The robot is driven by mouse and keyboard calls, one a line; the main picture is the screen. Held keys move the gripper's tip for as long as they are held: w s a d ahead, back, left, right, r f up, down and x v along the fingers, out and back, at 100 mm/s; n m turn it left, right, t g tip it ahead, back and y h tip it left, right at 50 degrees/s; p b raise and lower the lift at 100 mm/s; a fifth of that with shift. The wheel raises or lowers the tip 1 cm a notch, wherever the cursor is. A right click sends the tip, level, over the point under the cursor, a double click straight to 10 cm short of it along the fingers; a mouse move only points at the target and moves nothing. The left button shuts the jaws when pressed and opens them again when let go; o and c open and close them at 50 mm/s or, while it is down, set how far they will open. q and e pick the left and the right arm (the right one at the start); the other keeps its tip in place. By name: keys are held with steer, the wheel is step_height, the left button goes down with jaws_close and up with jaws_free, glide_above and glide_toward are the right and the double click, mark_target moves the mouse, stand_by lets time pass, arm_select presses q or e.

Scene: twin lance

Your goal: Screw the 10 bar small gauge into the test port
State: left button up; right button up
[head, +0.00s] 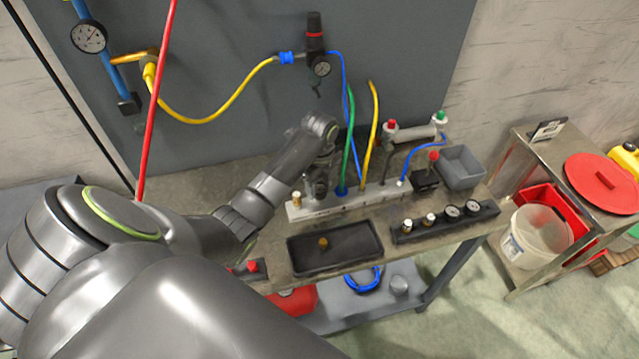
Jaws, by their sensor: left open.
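A black rack (445,230) on the bench holds two small round gauges, a left gauge (452,212) and a right gauge (472,207), beside two brass-coloured fittings (419,222). The dial markings are too small to read, so I cannot tell which is the 10 bar one. A light grey manifold bar (350,204) carries hoses and a brass fitting (297,198) at its left end. I cannot tell which opening is the test port. My left gripper (320,188) is open above the manifold's left part, pointing down, partly hidden by its own wrist. My right gripper is not in view.
A black tray (305,263) with a small brass piece (323,242) lies in front of the manifold. Green, yellow and blue hoses rise behind the bar. A grey bin (461,168) stands at the back right. A side cart (530,165) stands farther right.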

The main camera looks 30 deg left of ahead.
arm_select(q)
steer(key=shift+r+n+p, duration=0.35)
steer(key=shift+n+p, duration=0.65)
steer(key=shift+p, duration=0.25)
steer(key=shift+f+n, duration=0.25)
steer(key=shift+n, duration=0.35)
steer(key=shift+f+n, duration=0.1)
steer(key=shift+n, duration=1)
steer(key=n, duration=0.8)
